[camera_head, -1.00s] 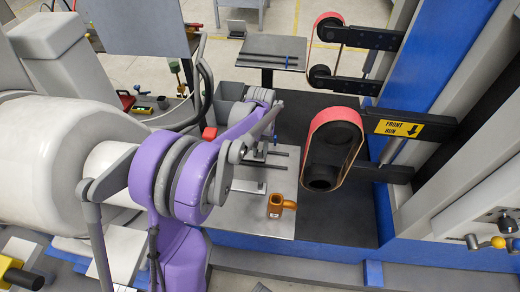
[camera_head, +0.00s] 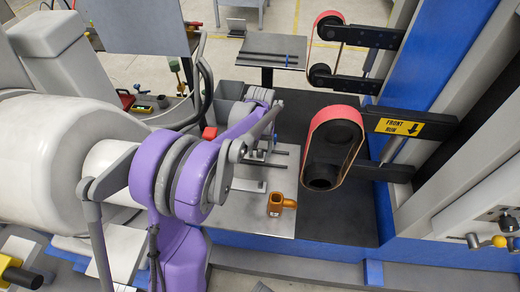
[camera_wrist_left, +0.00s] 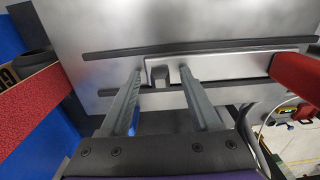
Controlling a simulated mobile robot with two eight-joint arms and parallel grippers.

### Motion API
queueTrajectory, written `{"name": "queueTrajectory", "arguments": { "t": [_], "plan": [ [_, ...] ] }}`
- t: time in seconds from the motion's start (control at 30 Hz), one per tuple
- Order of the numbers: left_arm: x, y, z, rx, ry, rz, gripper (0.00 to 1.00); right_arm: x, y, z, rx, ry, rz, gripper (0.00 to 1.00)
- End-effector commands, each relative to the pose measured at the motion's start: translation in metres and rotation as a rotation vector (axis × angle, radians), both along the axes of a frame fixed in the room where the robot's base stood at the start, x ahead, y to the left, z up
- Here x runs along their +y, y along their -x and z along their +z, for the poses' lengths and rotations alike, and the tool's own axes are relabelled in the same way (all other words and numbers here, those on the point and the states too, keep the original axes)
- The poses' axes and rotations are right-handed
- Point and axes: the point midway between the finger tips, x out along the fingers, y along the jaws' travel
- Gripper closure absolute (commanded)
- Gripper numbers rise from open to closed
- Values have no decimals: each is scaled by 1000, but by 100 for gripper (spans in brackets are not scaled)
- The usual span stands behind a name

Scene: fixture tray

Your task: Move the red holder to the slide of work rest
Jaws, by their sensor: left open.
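A red piece, likely the same, is at the right in the left wrist view (camera_wrist_left: 298,75). The work rest is a grey metal plate (camera_head: 230,213) with two dark parallel slots, and the left wrist view shows a silver notched bar (camera_wrist_left: 225,67) between them. My right gripper is not in view.
An orange-brown mug-like object (camera_head: 276,204) stands on the plate's near part. The belt grinder (camera_head: 335,125) with its red belt stands close at the right. A grey bin (camera_head: 228,92) is behind my wrist. Another slotted plate (camera_head: 262,45) is farther back.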

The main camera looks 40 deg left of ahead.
Motion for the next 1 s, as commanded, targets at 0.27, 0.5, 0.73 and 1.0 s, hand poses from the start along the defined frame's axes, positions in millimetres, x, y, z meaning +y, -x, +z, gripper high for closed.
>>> {"name": "queueTrajectory", "arguments": {
  "t": [0.27,0.5,0.73,1.0],
  "plan": [
    [0,0,29,0,0,0,37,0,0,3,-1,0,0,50],
    [0,0,78,0,0,0,37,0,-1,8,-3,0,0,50],
    [-1,0,105,0,-1,0,37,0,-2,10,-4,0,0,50],
    [-1,0,109,-1,0,-2,37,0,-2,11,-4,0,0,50]
  ]
}}
